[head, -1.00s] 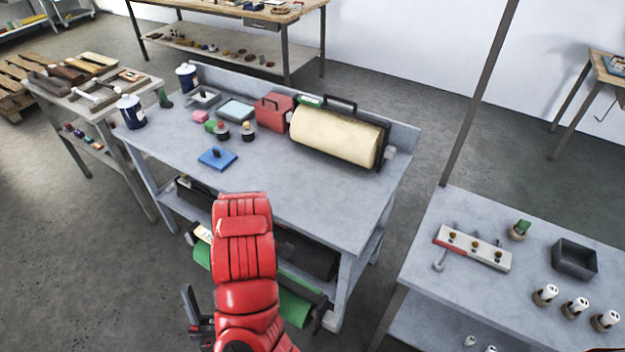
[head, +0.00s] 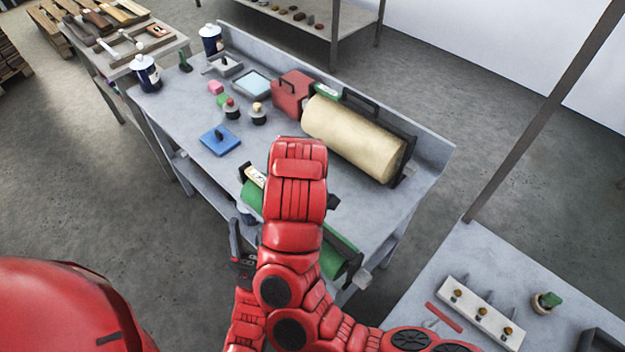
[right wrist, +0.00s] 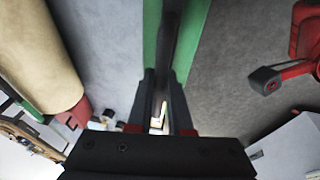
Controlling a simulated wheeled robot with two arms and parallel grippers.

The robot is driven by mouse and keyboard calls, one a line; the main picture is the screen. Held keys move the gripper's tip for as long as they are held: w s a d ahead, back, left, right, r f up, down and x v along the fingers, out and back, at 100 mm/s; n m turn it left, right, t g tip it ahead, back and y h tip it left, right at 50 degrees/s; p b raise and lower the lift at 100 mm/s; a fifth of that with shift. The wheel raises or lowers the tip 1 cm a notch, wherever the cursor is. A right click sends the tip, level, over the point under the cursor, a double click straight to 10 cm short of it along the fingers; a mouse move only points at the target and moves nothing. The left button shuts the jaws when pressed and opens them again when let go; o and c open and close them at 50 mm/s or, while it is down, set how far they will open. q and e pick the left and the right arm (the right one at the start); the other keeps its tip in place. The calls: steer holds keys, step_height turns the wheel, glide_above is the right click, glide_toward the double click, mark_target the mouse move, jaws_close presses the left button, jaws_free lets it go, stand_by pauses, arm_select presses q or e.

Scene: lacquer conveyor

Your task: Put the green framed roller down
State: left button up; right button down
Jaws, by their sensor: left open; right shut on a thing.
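The green framed roller (head: 335,256) has a green cylinder and a black frame. It is in my right gripper, which my red wrist hides in the head view. In the right wrist view my right gripper (right wrist: 163,85) is shut on the dark frame bar, with the green roller (right wrist: 190,35) behind it. The roller spans the front edge of the grey bench (head: 190,112); I cannot tell if it touches the top. My left gripper (head: 242,252) is open and empty, left of the roller; it also shows in the right wrist view (right wrist: 278,78).
A cream roller (head: 352,138) in a black frame lies along the back of the bench. A red box (head: 291,88), a blue block (head: 220,139), a tray (head: 253,84), small stoppered pots and two blue-white cans (head: 147,72) stand left. The front middle top is partly bare.

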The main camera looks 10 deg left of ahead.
steer(key=w+a+f+p, duration=0.1)
steer(key=w, duration=1.5)
steer(key=shift+a+f+p, duration=0.15)
steer(key=shift+a+p, duration=0.25)
step_height(320, 180, down, 4)
steer(key=shift+r+p, duration=0.25)
steer(key=shift+p, duration=1)
steer(key=c, duration=0.9)
jaws_free()
steer(key=shift+o, duration=0.3)
steer(key=shift+s, duration=0.1)
